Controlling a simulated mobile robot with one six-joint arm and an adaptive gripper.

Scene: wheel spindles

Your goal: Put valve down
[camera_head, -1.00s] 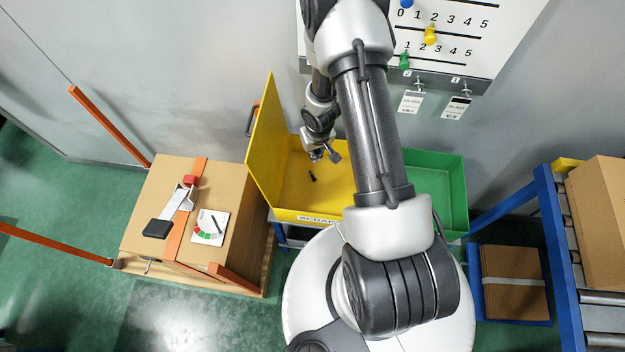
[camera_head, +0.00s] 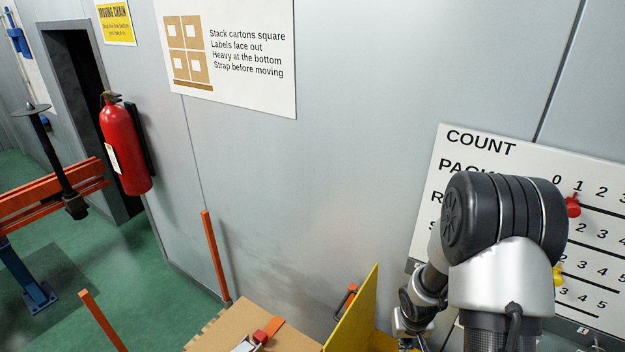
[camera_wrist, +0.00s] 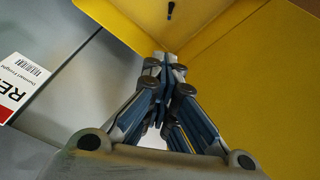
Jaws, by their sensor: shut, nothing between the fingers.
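A small dark piece, which looks like the valve (camera_wrist: 171,10), lies on the yellow floor of the bin (camera_wrist: 225,95) near the top of the wrist view. My gripper (camera_wrist: 167,62) is shut and empty, its fingertips pointing toward the bin and apart from the dark piece. In the head view only the upright yellow lid or side panel (camera_head: 354,318) of the bin shows clearly. The dark piece is out of that view. My gripper is at its bottom edge, mostly cut off.
A grey wall rises behind the bin with a COUNT board (camera_head: 480,145). A brown carton (camera_head: 235,325) stands left of the yellow panel. A red fire extinguisher (camera_head: 124,145) hangs on the wall. A label (camera_wrist: 20,85) shows left of the bin.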

